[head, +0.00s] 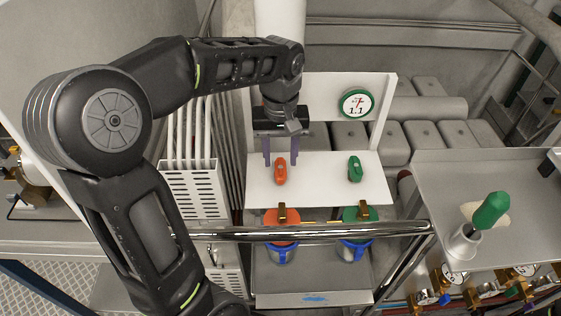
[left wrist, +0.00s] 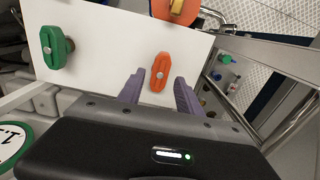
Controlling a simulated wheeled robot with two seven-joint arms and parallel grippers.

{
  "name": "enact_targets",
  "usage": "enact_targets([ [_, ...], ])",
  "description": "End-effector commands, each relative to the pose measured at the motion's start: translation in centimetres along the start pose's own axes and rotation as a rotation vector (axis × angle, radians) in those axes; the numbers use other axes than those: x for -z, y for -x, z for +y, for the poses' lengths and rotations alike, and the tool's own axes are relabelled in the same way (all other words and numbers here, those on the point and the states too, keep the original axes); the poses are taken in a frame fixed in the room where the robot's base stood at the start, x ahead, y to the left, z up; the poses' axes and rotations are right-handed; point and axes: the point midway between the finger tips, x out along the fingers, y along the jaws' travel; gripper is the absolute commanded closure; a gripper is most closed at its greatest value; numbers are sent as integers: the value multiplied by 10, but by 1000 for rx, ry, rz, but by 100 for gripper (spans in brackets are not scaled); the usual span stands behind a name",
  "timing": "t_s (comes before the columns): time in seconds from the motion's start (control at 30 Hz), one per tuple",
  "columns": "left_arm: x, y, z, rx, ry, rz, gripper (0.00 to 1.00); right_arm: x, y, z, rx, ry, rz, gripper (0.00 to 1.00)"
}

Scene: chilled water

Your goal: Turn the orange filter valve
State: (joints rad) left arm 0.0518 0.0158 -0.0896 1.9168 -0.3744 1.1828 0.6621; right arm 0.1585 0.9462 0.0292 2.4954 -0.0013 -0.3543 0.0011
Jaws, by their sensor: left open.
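The orange filter valve (head: 281,168) is an orange handle on a white panel (head: 320,190), left of a green valve handle (head: 355,168). In the left wrist view the orange handle (left wrist: 162,72) stands slightly tilted, with its lower end between the fingertips. My left gripper (head: 280,158) is open, its two purple fingers pointing at the panel. In the left wrist view my left gripper (left wrist: 161,80) has one finger on each side of the orange handle, with gaps showing. The green handle also shows there (left wrist: 56,47). My right gripper is out of view.
A round gauge reading 1.1 (head: 356,103) sits on the upright back panel. Orange-topped (head: 282,228) and green-topped (head: 357,232) filter housings hang below the panel. A chrome rail (head: 320,233) crosses in front. A metal tray (head: 515,170) with a green-handled item (head: 491,210) stands right.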

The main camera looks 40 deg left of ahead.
Motion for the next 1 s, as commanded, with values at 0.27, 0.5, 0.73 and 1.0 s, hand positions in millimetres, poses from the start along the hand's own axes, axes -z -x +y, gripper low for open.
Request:
enact_targets([
  [0.27,1,43,0,-2,1,2,58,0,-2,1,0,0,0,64],
  [0.5,0,50,0,-1,0,-1,58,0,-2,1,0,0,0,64],
  [0.73,0,50,0,-1,1,0,58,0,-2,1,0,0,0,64],
  [1.0,0,50,0,-1,1,0,58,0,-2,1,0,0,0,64],
])
